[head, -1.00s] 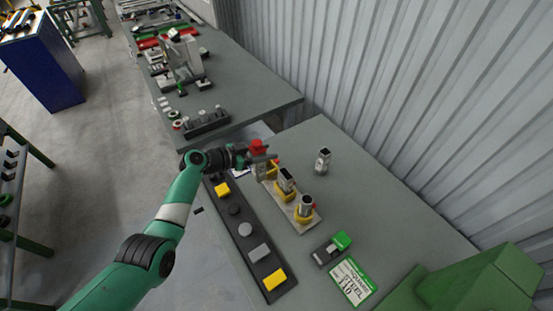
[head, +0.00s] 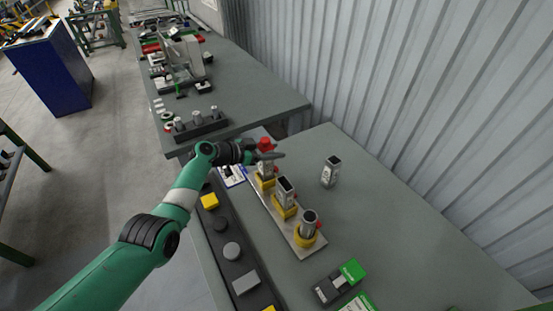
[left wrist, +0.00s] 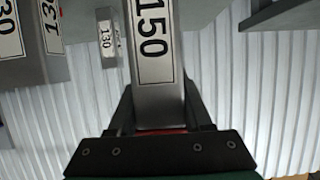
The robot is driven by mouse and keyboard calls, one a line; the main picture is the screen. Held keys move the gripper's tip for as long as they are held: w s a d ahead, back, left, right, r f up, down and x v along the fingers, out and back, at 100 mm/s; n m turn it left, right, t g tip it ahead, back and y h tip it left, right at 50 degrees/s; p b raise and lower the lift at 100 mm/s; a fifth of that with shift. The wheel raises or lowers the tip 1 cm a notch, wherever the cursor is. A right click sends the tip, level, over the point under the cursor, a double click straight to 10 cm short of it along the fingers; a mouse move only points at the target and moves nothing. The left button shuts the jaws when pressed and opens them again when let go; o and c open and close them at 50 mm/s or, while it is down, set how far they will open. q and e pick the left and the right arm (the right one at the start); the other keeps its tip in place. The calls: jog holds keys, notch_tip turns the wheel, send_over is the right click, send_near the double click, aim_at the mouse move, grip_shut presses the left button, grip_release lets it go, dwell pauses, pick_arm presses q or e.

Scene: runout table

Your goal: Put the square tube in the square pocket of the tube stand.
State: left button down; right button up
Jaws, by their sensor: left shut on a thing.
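The tube stand (head: 309,253) is a pale plate with a row of yellow pockets. My left gripper (head: 268,156) is shut on a grey flat-sided tube (head: 266,170), marked 150 in the left wrist view (left wrist: 153,45). This tube stands upright at the far yellow pocket (head: 264,184). Its lower end is hidden, so I cannot tell how deep it sits. A square-mouthed tube (head: 285,189) stands in the middle pocket and a round tube (head: 309,221) in the near one. The right gripper is out of view.
Another square-mouthed tube (head: 330,172) stands alone on the table right of the stand. A dark rail (head: 217,226) with yellow and grey blocks lies left. A green-and-grey block (head: 339,282) lies in front. The right side of the table is clear.

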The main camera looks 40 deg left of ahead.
pick_arm(q)
notch_tip(320, 180, down, 2)
jog(key=shift+f+b, duration=0.15)
jog(key=shift+b, duration=0.25)
jog(key=shift+s, duration=0.15)
jog(key=shift+c, duration=1.6)
grip_release()
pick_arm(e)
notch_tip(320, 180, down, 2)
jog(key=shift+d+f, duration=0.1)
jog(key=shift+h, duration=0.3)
